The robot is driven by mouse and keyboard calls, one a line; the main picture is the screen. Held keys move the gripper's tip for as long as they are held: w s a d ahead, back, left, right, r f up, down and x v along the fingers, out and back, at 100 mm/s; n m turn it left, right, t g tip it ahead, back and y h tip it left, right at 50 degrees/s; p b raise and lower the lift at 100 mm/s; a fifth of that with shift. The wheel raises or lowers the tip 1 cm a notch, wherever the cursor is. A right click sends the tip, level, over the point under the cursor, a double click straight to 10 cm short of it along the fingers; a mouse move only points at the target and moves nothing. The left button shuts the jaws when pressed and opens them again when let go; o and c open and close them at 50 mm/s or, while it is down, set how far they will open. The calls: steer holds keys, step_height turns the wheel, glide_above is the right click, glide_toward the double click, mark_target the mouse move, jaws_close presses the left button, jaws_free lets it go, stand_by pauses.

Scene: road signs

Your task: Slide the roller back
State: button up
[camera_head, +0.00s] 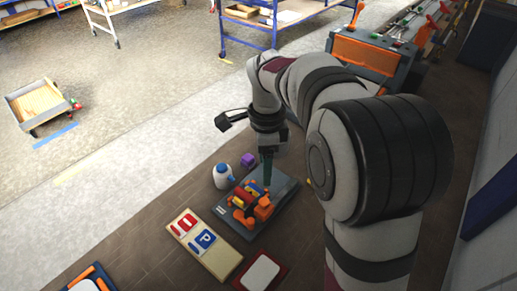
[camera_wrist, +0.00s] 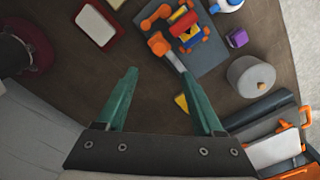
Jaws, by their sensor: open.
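A mechanism with orange, red, blue and yellow parts (camera_head: 242,198) sits on a dark grey board (camera_head: 287,195). It also shows at the top of the wrist view (camera_wrist: 184,24), on the board (camera_wrist: 211,58). A red cylindrical part (camera_head: 238,199) looks like the roller, but I cannot be sure. A pale bar (camera_wrist: 175,62) runs from an orange part (camera_wrist: 158,43) toward my fingers. My gripper (camera_wrist: 159,72) has its two teal fingers wide apart with nothing held. In the head view my gripper (camera_head: 267,183) overlaps the board, and its exact height is unclear.
A wooden board with red and blue P signs (camera_head: 222,261) lies front left of the grey board. A red-framed white panel (camera_head: 262,272) is nearby. A grey pot (camera_wrist: 247,77) shows in the wrist view.

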mark_target(264, 201)
step_height(264, 201, down, 14)
steer(key=shift+s+r, duration=0.1)
steer(key=shift+r, duration=0.1)
jaws_close()
steer(key=shift+r, duration=0.1)
stand_by(1.2)
